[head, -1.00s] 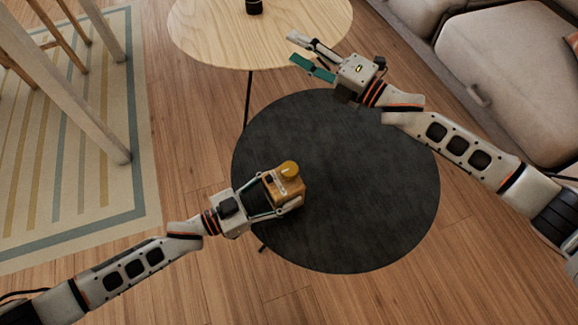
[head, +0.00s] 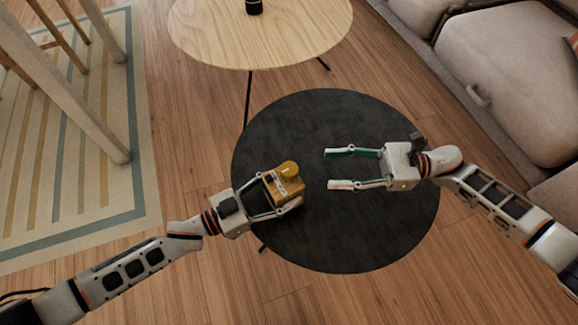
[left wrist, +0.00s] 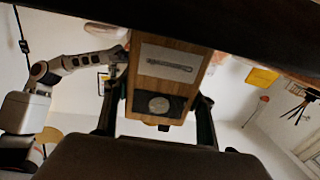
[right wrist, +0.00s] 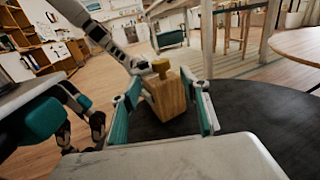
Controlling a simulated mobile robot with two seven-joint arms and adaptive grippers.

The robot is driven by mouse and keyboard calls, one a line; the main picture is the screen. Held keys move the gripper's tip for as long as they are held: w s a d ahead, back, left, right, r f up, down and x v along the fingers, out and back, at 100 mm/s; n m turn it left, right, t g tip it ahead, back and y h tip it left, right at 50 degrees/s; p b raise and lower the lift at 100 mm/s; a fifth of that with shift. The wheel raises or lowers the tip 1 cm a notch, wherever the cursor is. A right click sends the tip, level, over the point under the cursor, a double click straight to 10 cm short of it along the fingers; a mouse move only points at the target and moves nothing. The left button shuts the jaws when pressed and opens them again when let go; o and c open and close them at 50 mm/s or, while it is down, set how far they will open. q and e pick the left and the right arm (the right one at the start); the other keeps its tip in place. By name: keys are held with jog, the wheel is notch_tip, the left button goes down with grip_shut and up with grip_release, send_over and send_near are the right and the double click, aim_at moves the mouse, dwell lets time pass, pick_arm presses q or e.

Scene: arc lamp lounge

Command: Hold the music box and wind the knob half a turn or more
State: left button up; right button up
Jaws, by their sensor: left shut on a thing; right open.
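My left gripper (head: 284,197) is shut on the box's sides. The left wrist view shows the box (left wrist: 168,75) between the fingers, with a slotted panel and a round metal disc on its face. My right gripper (head: 329,168) is open and empty, right of the box, fingers pointing at it. In the right wrist view the box (right wrist: 168,98) and knob (right wrist: 161,66) appear framed between the open fingers, beyond them.
The dark round table (head: 380,230) lies below both grippers and is otherwise clear. A pale wooden table (head: 215,35) with a small dark object (head: 254,6) stands behind it. A grey sofa (head: 510,60) is at the right, a striped rug (head: 75,150) at the left.

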aim_at(289, 169)
jog(key=a, duration=1.1)
jog(key=shift+w+a, duration=0.1)
jog(key=shift+a, duration=0.05)
jog(key=c, duration=1.1)
